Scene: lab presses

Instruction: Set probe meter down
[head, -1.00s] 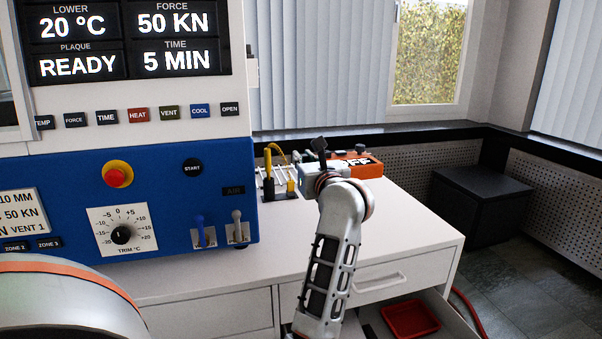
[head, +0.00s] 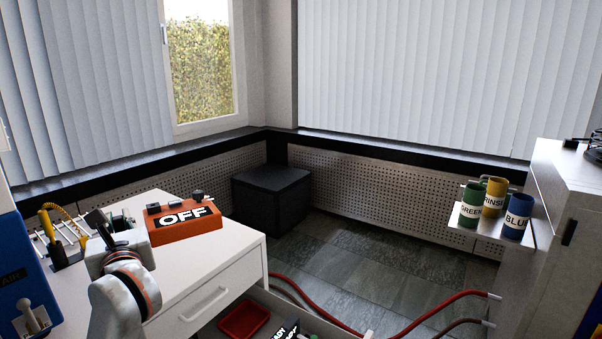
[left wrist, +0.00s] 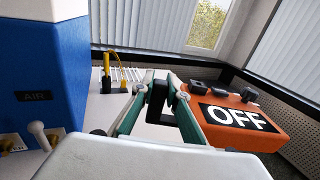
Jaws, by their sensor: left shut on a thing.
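My left gripper (head: 122,222) is at the meter's left end. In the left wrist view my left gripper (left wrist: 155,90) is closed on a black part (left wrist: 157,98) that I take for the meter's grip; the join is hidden. I cannot tell whether the meter's underside touches the top. My right gripper is not in view.
A rack with a yellow probe and cable (head: 62,228) stands left of the gripper, beside the blue press (head: 22,280). An open drawer with a red tray (head: 243,322) is below. Labelled cups (head: 494,195) stand on a shelf at right. Red hoses (head: 440,303) cross the floor.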

